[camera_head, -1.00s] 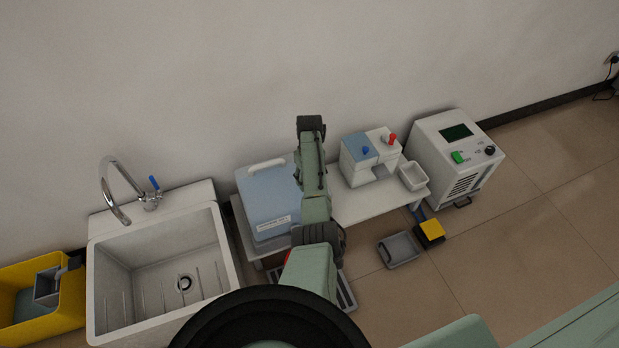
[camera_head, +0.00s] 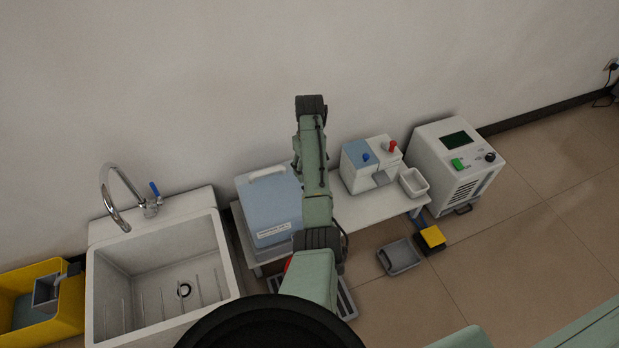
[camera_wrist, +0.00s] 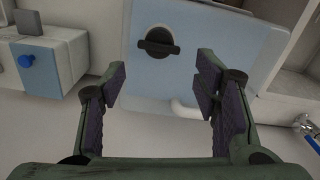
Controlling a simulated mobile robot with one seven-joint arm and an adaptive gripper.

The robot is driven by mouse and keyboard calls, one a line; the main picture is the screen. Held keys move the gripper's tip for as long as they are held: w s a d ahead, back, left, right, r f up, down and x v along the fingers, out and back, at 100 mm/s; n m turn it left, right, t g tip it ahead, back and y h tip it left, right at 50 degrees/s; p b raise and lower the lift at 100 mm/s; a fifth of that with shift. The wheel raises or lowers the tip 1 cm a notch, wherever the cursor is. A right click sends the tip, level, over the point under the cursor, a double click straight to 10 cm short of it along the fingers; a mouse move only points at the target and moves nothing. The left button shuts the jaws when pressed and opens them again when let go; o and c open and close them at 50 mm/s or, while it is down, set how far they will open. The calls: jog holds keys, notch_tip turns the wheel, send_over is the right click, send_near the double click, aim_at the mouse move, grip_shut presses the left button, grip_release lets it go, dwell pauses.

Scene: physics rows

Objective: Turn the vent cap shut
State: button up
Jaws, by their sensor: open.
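A light-blue box (camera_head: 270,205) with a white handle and a label stands on the low white table, partly behind my arm in the head view. In the wrist view its blue panel (camera_wrist: 215,65) carries a dark round cap with a raised bar, which looks like the vent cap (camera_wrist: 158,43). The bar lies roughly across the picture. The cap cannot be seen in the head view. My gripper (camera_wrist: 160,78) is open and empty. Its fingers spread to either side of the cap's line, and the cap shows beyond the fingertips, apart from them.
A white sink (camera_head: 160,270) with a tap (camera_head: 130,195) is at left, beside a yellow bin (camera_head: 40,300). A blue-and-white unit (camera_head: 370,160) with blue and red knobs and a white tray (camera_head: 413,182) share the table. A white machine (camera_head: 455,165) stands right. Open floor lies at right.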

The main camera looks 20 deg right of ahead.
notch_tip(320, 180, up, 3)
jog(key=shift+f, duration=0.15)
dwell(0.4)
